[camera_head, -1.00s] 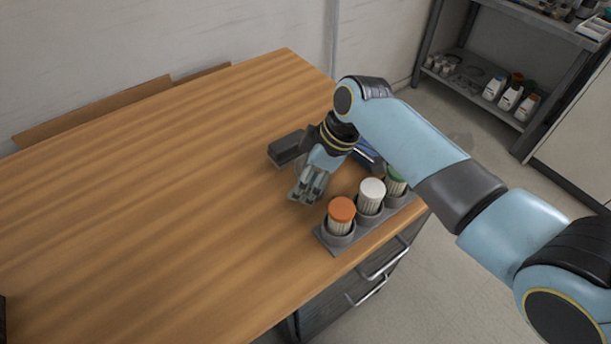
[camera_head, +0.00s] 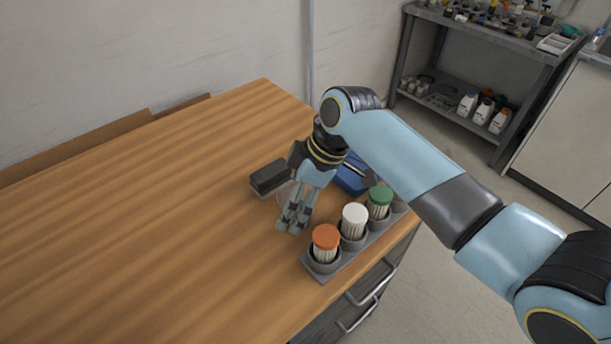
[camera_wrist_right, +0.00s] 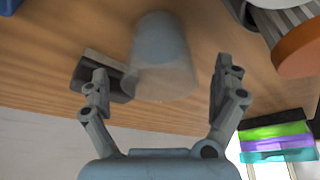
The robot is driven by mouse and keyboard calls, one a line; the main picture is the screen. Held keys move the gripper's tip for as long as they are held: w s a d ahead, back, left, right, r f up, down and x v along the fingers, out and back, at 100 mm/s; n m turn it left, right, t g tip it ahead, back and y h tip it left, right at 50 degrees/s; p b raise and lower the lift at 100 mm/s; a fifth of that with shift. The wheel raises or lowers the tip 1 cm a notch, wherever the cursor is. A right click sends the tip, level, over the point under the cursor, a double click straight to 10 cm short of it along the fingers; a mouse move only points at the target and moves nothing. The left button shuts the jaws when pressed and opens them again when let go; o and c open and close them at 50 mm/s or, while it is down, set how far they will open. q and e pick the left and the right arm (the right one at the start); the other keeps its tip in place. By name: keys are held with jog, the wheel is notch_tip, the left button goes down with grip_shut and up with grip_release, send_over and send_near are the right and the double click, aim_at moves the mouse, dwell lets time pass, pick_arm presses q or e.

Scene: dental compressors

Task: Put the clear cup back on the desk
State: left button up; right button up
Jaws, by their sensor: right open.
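The clear cup (camera_wrist_right: 160,60) shows in the right wrist view as a see-through tapered shape over the desk (camera_wrist_right: 40,60), between the spread fingers of my right gripper (camera_wrist_right: 164,75). I see a gap on each side of it. In the head view only a faint edge of the cup (camera_head: 284,192) shows beside the fingers; the rest is hidden or too clear to make out. My right gripper (camera_head: 293,217) is open, low over the wooden desk (camera_head: 150,220), left of the orange-lidded jar. My left gripper is not in view.
A grey rack (camera_head: 322,272) at the desk's right edge holds jars with orange (camera_head: 326,237), white (camera_head: 355,213) and green (camera_head: 381,194) lids. A dark box (camera_head: 268,178) and a blue object (camera_head: 352,179) lie close to the gripper. The desk's left side is clear.

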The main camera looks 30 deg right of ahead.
jog(key=v, duration=0.8)
jog(key=shift+d+r, duration=0.15)
jog(key=shift+r, duration=0.15)
jog(key=shift+s+f, duration=0.1)
jog(key=shift+s, duration=0.05)
